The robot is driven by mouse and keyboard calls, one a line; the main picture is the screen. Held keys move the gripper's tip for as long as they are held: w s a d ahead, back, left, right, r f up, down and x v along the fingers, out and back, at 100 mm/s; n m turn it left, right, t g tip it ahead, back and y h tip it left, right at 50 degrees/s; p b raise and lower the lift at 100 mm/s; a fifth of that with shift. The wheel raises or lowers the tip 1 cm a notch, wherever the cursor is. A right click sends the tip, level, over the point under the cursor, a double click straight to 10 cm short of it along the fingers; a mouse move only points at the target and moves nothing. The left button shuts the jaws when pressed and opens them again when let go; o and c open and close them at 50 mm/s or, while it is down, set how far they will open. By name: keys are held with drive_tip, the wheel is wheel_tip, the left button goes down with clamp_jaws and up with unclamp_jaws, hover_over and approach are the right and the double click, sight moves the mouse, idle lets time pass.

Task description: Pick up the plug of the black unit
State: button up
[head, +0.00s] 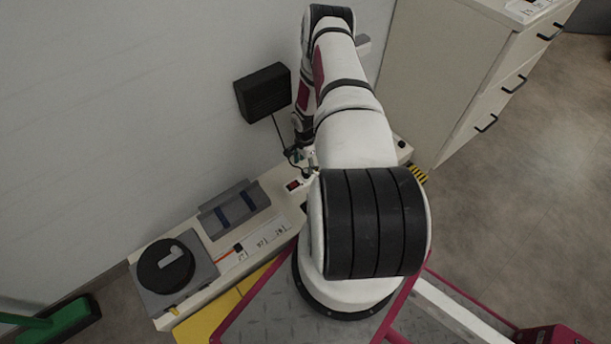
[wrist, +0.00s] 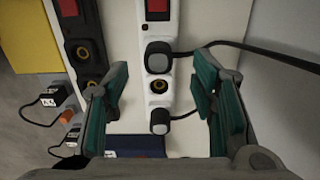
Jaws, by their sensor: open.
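The black unit (head: 264,92) is on the wall in the head view, and its cable hangs down towards the bench beside my arm. In the wrist view a white power strip (wrist: 155,30) runs down between my fingers. It holds an upper dark-capped plug (wrist: 158,56), with a black cable leading right, and a lower plug (wrist: 160,121), with a thinner cable leading right. I cannot tell which plug belongs to the black unit. My gripper (wrist: 162,85) is open, one teal-padded finger on each side of the strip, with nothing visibly held. My arm hides much of this area in the head view.
A black power strip (wrist: 85,48) lies left of the white one, with black adapters (wrist: 45,103) further left. The bench also carries a grey bracket (head: 235,207) and a round black object (head: 166,266). A drawer cabinet (head: 450,75) stands to the right.

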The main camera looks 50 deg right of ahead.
drive_tip(key=shift+s+d+f+b, duration=0.15)
drive_tip(key=shift+f+b, duration=1.2)
drive_tip(key=shift+f, duration=1.4)
clamp_jaws()
